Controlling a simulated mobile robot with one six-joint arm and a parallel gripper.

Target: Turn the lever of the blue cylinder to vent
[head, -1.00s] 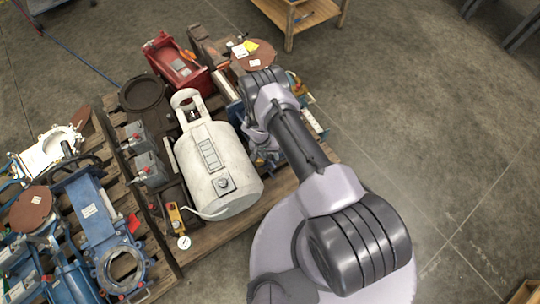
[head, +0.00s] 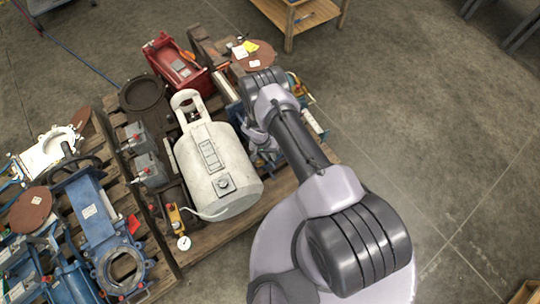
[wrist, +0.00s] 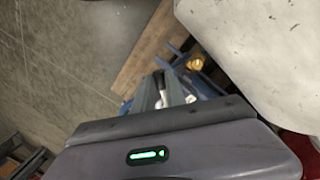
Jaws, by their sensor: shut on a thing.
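The blue cylinder (head: 293,153) lies on the pallet to the right of the white tank, mostly hidden by my arm in the head view. In the wrist view blue parts (wrist: 207,86) show beside and behind the fingers, with a brass fitting (wrist: 195,63) close by. My gripper (wrist: 165,88) is shut on a small lever (wrist: 159,80), of which only a dark and pale end shows between the fingers. In the head view the gripper (head: 263,150) is low beside the white tank, partly hidden by my arm. The lever's setting cannot be read.
The white tank (head: 215,165) stands close on the left of my gripper and fills the upper right of the wrist view. A red machine part (head: 175,65) and grey boxes (head: 147,168) share the wooden pallet (head: 215,240). Open concrete floor (head: 420,130) lies to the right.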

